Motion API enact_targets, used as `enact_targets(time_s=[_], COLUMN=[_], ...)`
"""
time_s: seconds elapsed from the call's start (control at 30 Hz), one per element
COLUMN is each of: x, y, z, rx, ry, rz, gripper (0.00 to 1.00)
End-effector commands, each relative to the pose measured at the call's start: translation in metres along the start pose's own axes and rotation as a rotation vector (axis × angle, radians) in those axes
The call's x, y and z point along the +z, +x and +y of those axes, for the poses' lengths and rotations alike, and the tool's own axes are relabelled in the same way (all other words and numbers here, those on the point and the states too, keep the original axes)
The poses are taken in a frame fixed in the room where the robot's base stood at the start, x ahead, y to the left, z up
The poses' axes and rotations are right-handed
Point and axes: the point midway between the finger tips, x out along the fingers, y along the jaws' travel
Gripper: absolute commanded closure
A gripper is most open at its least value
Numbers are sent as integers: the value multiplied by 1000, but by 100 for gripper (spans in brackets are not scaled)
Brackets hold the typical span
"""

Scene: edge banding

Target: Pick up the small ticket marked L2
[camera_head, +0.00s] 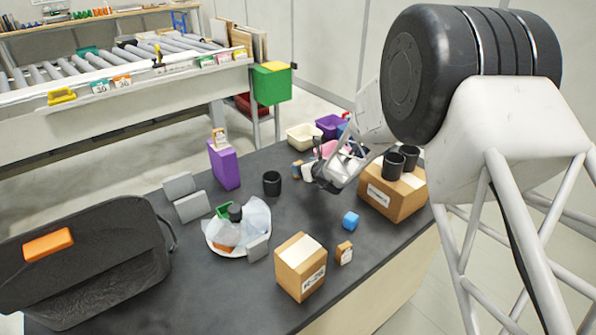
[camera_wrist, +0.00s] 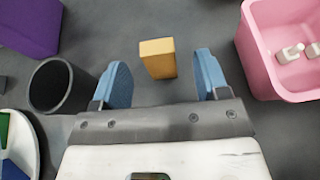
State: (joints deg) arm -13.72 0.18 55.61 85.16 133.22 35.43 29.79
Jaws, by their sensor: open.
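A small tan block-like ticket (camera_wrist: 157,58) stands between the two blue fingers of my open gripper (camera_wrist: 162,60) in the wrist view, with gaps on both sides. The same ticket shows in the head view (camera_head: 297,170), just left of my gripper (camera_head: 314,170). Its marking cannot be read from these views. A similar small ticket (camera_head: 344,253) stands beside the cardboard box marked K-26 (camera_head: 301,268). Another (camera_head: 219,139) stands on top of the purple box (camera_head: 225,165). I cannot read L2 on any of them.
A black cup (camera_wrist: 57,86) stands left of my gripper, and a pink bin (camera_wrist: 277,70) stands close on the right.

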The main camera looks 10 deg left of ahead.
Motion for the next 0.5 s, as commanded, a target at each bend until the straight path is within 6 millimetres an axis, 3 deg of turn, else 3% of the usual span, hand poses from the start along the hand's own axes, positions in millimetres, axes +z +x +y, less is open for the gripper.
enact_targets(time_s=[0.27,0.5], x=[0,-3], y=[2,18], z=[0,1], rx=[0,0], ry=[0,1], rz=[0,1], gripper=[32,32])
